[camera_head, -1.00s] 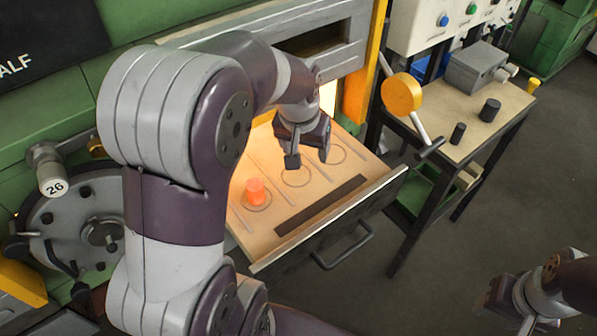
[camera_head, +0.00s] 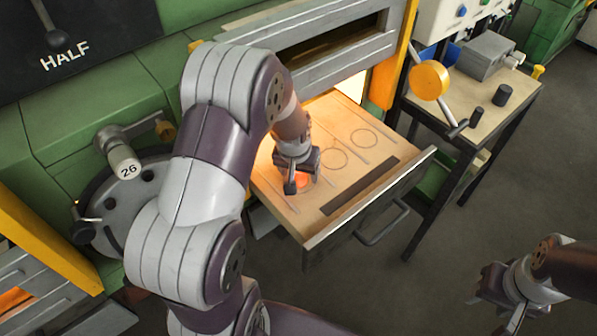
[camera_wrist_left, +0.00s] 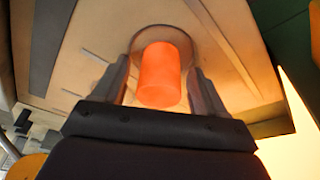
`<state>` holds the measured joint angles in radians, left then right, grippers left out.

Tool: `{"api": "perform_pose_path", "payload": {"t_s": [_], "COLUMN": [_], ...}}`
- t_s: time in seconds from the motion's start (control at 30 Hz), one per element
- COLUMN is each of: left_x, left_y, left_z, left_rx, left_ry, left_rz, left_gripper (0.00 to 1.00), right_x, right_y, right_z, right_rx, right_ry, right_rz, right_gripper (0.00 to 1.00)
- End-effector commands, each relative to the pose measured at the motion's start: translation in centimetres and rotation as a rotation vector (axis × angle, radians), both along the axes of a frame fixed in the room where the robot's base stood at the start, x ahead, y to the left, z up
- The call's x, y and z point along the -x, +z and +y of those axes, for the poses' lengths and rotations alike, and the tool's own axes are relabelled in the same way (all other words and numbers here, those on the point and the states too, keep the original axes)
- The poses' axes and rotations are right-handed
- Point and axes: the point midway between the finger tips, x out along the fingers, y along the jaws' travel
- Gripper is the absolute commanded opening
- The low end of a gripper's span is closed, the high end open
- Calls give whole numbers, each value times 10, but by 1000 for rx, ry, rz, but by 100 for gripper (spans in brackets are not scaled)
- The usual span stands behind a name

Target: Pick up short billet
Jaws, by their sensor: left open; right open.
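The short billet glows orange and stands in a ring mark on the furnace drawer (camera_head: 290,213). In the head view my left gripper (camera_head: 300,180) is right over the billet and hides most of it; an orange glow shows by the fingers. In the left wrist view the billet (camera_wrist_left: 160,74) stands between the two open fingers of my left gripper (camera_wrist_left: 160,85), with a gap visible on each side. My right gripper (camera_head: 497,305) is at the lower right, over the floor, far from the drawer and empty.
The drawer sticks out from the glowing furnace opening, with a handle (camera_head: 384,224) in front. A side table (camera_head: 490,115) at right holds a grey box (camera_head: 486,55) and two dark cylinders (camera_head: 502,94). A yellow-knobbed lever (camera_head: 429,80) stands between. Floor at right is clear.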

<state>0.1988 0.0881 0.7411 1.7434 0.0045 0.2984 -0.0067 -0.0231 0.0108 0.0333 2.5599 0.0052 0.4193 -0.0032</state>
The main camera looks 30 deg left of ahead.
Motion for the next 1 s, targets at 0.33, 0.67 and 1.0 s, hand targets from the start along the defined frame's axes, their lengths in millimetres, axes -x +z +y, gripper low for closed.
{"api": "perform_pose_path", "payload": {"t_s": [0.33,0.67,1.0], "left_x": [0,-1,-9], "left_y": [0,3,34], "left_z": [0,0,1], "left_rx": [0,-1,-1], "left_ry": [0,0,-2], "left_rz": [0,-3,-3], "left_gripper": [7,0,0], "right_x": [0,0,0], "right_y": [0,2,30], "right_z": [0,0,0], "right_rx": [0,0,0], "right_ry": [0,0,0], "right_rz": [0,0,0], "right_gripper": [51,51,51]}}
